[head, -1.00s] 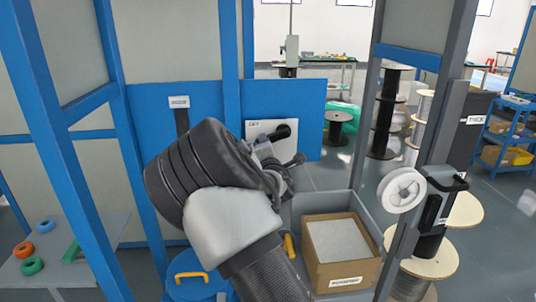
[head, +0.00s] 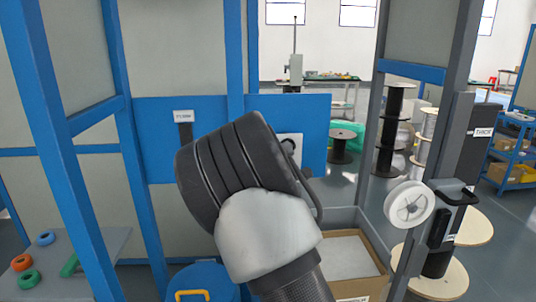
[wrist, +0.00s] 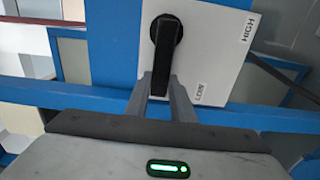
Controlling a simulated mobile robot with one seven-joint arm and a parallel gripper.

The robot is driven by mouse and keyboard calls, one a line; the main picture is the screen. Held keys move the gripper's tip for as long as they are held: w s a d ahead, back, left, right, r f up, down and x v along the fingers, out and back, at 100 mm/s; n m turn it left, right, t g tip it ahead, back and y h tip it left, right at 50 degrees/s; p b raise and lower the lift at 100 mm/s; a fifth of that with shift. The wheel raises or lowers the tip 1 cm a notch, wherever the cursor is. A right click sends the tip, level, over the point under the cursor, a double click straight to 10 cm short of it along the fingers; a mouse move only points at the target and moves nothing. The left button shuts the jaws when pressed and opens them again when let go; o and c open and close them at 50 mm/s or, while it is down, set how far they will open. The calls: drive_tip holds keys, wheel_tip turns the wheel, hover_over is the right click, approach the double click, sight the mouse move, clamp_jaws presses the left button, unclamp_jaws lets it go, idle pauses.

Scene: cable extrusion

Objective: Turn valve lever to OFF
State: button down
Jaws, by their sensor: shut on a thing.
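A black lever (wrist: 166,45) sits on a white panel (wrist: 205,40) in the wrist view. The panel carries the labels HIGH and LOW; I see no OFF mark. My gripper (wrist: 161,88) is shut on the free end of the lever, with its two grey fingers on either side. In the head view, my wrist hides the gripper and most of the white panel (head: 288,138); a small part of something black shows at its edge. I cannot tell from the labels whether this is the valve lever.
A blue board (head: 155,165) stands behind, with a dark strip (head: 185,134) under a white label. Blue posts (head: 80,190) are at left, and a grey post with a white spool (head: 409,204) at right. A cardboard box (head: 352,256) and a blue drum (head: 205,280) are below.

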drive_tip(key=c, duration=1.5)
unclamp_jaws()
drive_tip(key=shift+s, duration=0.1)
drive_tip(key=s+p, duration=0.1)
drive_tip(key=s, duration=1.6)
drive_tip(key=shift+s, duration=0.15)
